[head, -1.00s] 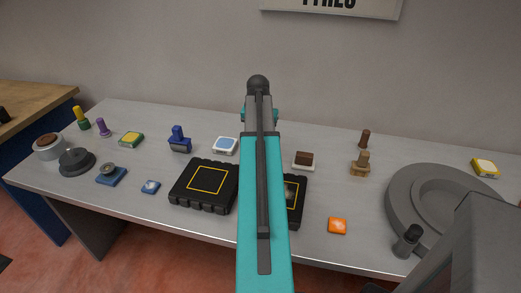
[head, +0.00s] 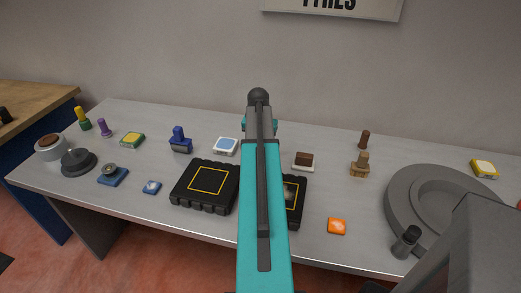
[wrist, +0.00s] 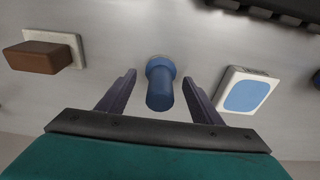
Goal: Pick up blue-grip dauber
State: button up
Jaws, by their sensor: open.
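The blue-grip dauber (wrist: 160,85) stands on the table in the wrist view, with a rounded blue grip and a wider, paler base. My gripper (wrist: 159,79) is open, with one dark finger on each side of the dauber. The grip lies between the fingers in the picture, and I see a gap on both sides. I cannot tell how far the fingertips are above the table. In the head view my arm hides the dauber and the fingers.
Close by are a white pad with a blue top (wrist: 246,93) and a brown block on a pale base (wrist: 42,52). Black cases (head: 205,187) lie nearer the front. A wooden stamp (head: 360,164) and a large grey round tray (head: 402,200) stand to the right.

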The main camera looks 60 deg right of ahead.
jog(key=shift+d+f, duration=0.1)
jog(key=shift+f, duration=0.4)
jog(key=shift+c, duration=0.4)
jog(key=c, duration=1.1)
